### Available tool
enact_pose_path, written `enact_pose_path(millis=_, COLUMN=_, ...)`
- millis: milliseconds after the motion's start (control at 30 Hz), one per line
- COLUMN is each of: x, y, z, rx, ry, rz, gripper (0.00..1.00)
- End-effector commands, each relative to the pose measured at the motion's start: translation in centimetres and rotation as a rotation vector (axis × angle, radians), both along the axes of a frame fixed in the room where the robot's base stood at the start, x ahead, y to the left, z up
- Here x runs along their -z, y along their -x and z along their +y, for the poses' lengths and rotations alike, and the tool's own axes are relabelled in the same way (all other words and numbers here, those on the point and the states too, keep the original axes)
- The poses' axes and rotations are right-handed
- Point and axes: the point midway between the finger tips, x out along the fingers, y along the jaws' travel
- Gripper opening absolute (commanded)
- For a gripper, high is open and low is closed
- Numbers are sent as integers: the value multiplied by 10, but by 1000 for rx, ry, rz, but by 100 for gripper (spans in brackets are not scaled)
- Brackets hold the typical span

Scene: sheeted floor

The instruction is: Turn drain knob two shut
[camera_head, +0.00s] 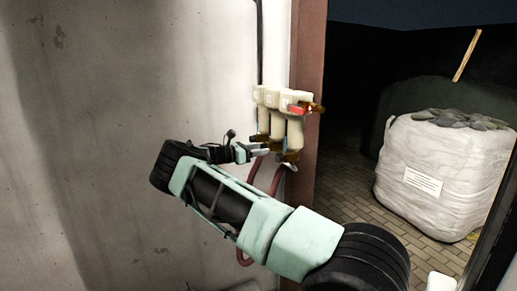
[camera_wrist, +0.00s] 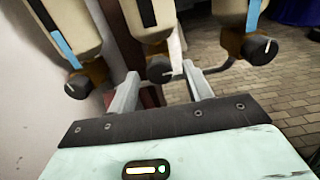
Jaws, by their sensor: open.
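Three cream filter housings (camera_head: 285,100) hang in a row on the wall beside the doorway. In the wrist view each has a dark round drain knob on a brass fitting at its lower end: a left knob (camera_wrist: 77,87), a middle knob (camera_wrist: 160,71) and a right knob (camera_wrist: 260,50). The middle knob has a white mark lying roughly sideways; the right knob's mark slants. My gripper (camera_head: 262,152) is open, with its fingers (camera_wrist: 160,76) on either side of the middle knob in the picture. I cannot tell whether they touch it.
A reddish door frame (camera_head: 307,60) stands just right of the housings. Dark red hoses (camera_head: 252,175) hang below them. A white bulk bag (camera_head: 440,175) stands on the paved floor (camera_head: 345,160) beyond the doorway. The concrete wall (camera_head: 120,80) at left is bare.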

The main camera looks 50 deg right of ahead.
Motion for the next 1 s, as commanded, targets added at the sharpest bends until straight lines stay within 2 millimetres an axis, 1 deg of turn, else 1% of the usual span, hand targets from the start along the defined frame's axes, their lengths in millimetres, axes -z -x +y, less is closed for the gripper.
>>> enact_pose_path(millis=233, x=0, y=0, z=-1, rx=0, ry=0, rz=0, gripper=50)
enact_pose_path(millis=267, x=0, y=0, z=-1, rx=0, ry=0, rz=0, gripper=42)
enact_pose_path(millis=300, x=0, y=0, z=-1, rx=0, ry=0, rz=0, gripper=31)
enact_pose_path(millis=400, x=0, y=0, z=-1, rx=0, ry=0, rz=0, gripper=5)
enact_pose_path(millis=767, x=-1, y=0, z=-1, rx=0, ry=-19, rz=34, gripper=6)
enact_pose_path(millis=1000, x=-3, y=1, z=0, rx=1, ry=-86, rz=154, gripper=6)
